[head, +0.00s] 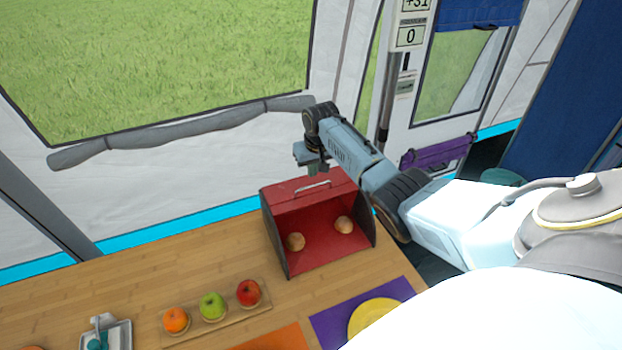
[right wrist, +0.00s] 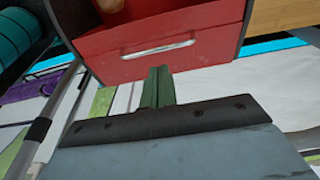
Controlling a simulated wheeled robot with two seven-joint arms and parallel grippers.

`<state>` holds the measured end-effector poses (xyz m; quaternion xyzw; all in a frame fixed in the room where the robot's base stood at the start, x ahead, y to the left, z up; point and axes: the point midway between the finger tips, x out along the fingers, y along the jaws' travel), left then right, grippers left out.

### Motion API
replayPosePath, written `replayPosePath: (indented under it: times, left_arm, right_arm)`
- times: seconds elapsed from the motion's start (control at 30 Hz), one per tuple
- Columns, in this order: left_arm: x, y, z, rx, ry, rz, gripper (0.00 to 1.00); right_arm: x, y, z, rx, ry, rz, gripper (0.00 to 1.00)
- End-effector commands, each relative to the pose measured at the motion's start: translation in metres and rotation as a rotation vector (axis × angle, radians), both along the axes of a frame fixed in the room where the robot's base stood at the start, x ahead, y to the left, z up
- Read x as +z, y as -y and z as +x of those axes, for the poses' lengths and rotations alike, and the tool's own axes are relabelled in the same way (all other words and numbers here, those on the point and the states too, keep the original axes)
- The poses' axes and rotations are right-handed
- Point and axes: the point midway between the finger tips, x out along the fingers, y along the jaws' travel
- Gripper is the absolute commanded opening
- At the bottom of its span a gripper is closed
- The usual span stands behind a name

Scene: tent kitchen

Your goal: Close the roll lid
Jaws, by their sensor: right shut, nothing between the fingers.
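The red bread box (head: 318,238) stands on the wooden counter with its front open. Two round rolls, the left one (head: 296,242) and the right one (head: 343,224), lie inside. The lid is rolled back, and its metal handle (head: 313,187) shows on top near the rear; the handle also shows in the right wrist view (right wrist: 158,49). My right gripper (head: 311,166) is just beyond the handle at the box's back. In the wrist view its green fingers (right wrist: 158,74) are shut and empty, pointing at the lid close to the handle. Contact cannot be told. My left gripper is not visible.
A wooden board (head: 228,318) with an orange, a green apple and a red apple lies front left of the box. A yellow plate (head: 372,314) on a purple mat lies in front. The tent wall (head: 160,190) is close behind.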

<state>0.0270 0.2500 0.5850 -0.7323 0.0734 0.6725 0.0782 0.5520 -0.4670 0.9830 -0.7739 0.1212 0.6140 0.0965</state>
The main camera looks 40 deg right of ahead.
Motion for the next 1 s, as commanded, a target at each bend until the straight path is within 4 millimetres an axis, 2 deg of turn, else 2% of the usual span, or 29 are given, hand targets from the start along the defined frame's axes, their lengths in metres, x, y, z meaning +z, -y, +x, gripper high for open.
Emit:
replayPosePath:
  times: [0.03,0.2,0.4,1.0]
  left_arm:
    - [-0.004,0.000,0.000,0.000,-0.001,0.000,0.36]
    - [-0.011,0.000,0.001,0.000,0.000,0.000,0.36]
    - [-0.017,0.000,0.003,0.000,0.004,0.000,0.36]
    - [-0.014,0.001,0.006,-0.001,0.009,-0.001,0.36]
  right_arm:
    - [-0.010,0.000,0.002,-0.001,-0.002,0.002,0.00]
    - [-0.033,0.002,0.007,0.000,-0.002,0.001,0.00]
    - [-0.047,0.003,0.010,0.001,0.000,0.000,0.00]
    - [-0.049,-0.001,0.012,0.008,0.014,-0.005,0.00]
